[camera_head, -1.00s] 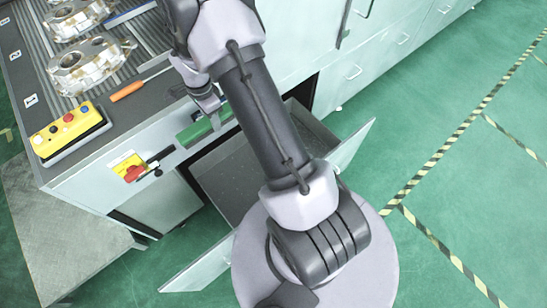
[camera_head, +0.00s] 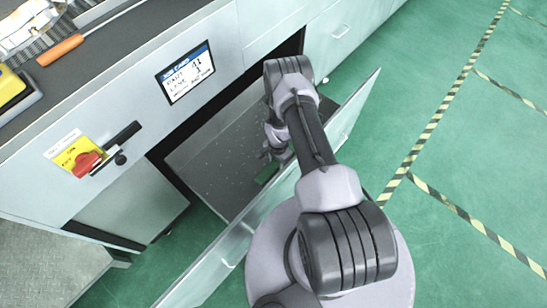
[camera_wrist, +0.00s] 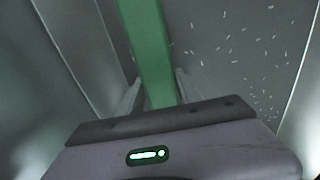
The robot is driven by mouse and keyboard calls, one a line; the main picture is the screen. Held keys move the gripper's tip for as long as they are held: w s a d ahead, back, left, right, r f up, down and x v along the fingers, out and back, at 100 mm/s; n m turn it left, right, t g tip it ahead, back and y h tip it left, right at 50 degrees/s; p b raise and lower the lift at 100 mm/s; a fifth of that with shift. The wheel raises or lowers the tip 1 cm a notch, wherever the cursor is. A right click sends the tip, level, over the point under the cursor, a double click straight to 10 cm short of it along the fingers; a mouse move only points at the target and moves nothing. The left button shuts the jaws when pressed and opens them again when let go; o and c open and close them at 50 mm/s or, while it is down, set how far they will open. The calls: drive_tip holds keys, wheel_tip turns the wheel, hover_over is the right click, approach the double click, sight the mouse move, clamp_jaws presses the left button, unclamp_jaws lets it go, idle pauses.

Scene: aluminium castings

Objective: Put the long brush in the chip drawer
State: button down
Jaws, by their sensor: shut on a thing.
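The chip drawer (camera_head: 212,148) is pulled open under the bench, with a grey floor with pale specks and a light front panel. My gripper (camera_head: 272,153) is down inside the drawer opening, shut on the long brush (camera_head: 267,172), whose green body shows just below it. In the wrist view the green bar of the brush (camera_wrist: 150,45) runs between the two fingers of my gripper (camera_wrist: 157,90) and out past the top edge. Its bristles are not visible. I cannot tell whether the brush touches the drawer floor (camera_wrist: 225,50).
The drawer's front panel (camera_head: 235,250) stands up between the drawer and my base. Above are the bench with an orange-handled tool (camera_head: 60,50) and a yellow control box (camera_head: 12,88). A red switch (camera_head: 87,163) juts from the bench front. Green floor lies clear on the right.

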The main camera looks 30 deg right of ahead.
wheel_tip(320, 180, down, 9)
drive_tip(key=b, duration=0.4)
drive_tip(key=shift+f, duration=0.1)
drive_tip(key=c, duration=0.8)
unclamp_jaws()
drive_tip(key=shift+c, duration=0.2)
